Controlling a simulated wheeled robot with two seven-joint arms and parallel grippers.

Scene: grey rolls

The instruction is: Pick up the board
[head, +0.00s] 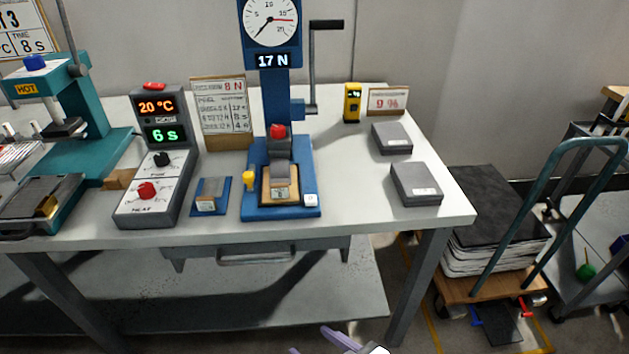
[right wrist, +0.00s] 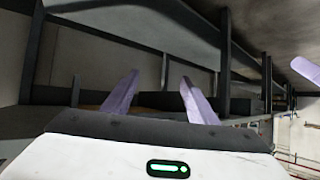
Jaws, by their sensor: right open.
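A tan board (head: 293,196) lies on the blue base of the gauge press, with a grey piece (head: 280,177) and a small display on it. To its left, a small blue board (head: 223,201) carries a grey block (head: 209,188). I cannot tell which is the task's board. My right gripper (head: 325,344) shows at the bottom edge of the head view, below and in front of the table, far from both boards. In the right wrist view its purple fingers (right wrist: 156,95) are apart with nothing between them. A purple finger-like piece (right wrist: 306,70), perhaps my left gripper, shows at the right edge.
The white table (head: 350,190) also holds the blue press (head: 278,90) with its crank, a heater control box (head: 155,180), a teal hot press (head: 92,105) and two grey boxes (head: 415,184). A cart (head: 495,285) stands at right. A drawer handle (head: 252,258) hangs under the tabletop.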

